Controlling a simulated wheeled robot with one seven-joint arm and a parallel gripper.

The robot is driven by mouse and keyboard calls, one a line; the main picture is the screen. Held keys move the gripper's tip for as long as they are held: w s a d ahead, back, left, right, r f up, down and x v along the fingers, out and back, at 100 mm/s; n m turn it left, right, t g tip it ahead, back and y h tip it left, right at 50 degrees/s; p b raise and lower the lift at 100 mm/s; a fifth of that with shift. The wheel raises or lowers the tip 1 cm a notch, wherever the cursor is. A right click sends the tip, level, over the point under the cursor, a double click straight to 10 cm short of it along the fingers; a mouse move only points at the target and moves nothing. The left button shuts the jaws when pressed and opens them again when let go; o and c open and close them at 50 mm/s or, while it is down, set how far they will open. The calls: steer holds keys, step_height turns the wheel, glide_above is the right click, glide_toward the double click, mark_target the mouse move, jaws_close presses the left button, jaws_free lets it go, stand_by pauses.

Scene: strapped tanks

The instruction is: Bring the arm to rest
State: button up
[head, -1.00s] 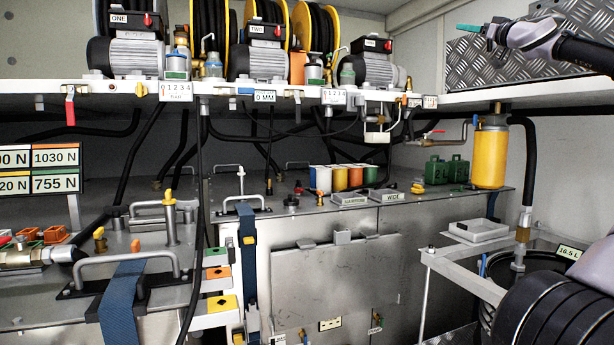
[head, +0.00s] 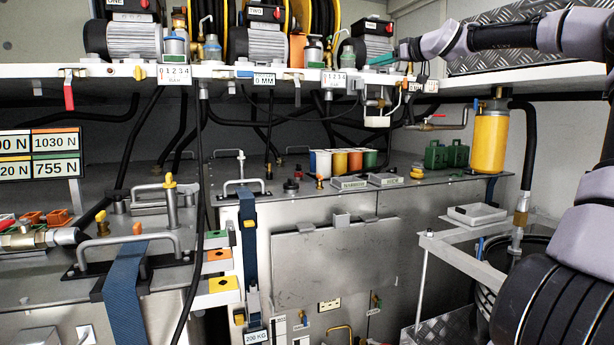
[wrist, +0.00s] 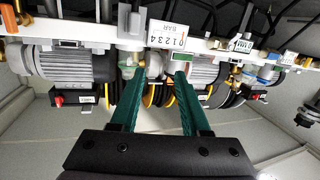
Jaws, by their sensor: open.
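My gripper (head: 380,60) shows in the head view at the upper right, in front of the shelf by the right-hand motor unit (head: 368,50). My grey and black arm reaches to it from the right edge. In the wrist view the two green fingers of the gripper (wrist: 158,85) are apart with nothing held between them. Beyond them are the shelf edge and a white "0 1 2 3 4 BAR" label (wrist: 166,35); that picture is upside down. The head view is too small to tell whether the fingertips touch anything.
A shelf (head: 215,72) with motors and hose reels runs across the top. A yellow cylinder (head: 490,140) hangs below its right part. Metal tanks (head: 335,265) with blue straps (head: 125,295) and handles stand below. Open air lies in front of the tanks.

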steer(key=s+a+f+g+h, duration=0.3)
steer(key=s+a+f+g, duration=0.15)
steer(key=a+f, duration=1)
steer(key=s+d+f+m+g+h, duration=0.1)
steer(key=s+d+f+g+h, duration=0.15)
steer(key=s+f, duration=0.7)
steer(key=s+d+m, duration=0.3)
steer(key=s+d, duration=0.1)
steer(key=s, duration=0.6)
steer(key=s+d+m+h, duration=0.1)
steer(key=s+d+m, duration=0.3)
steer(key=s, duration=0.6)
steer(key=s+d+m+h, duration=0.1)
steer(key=s+d+m, duration=0.3)
steer(key=s, duration=0.6)
steer(key=shift+d+f, duration=0.45)
steer(key=shift+d, duration=0.25)
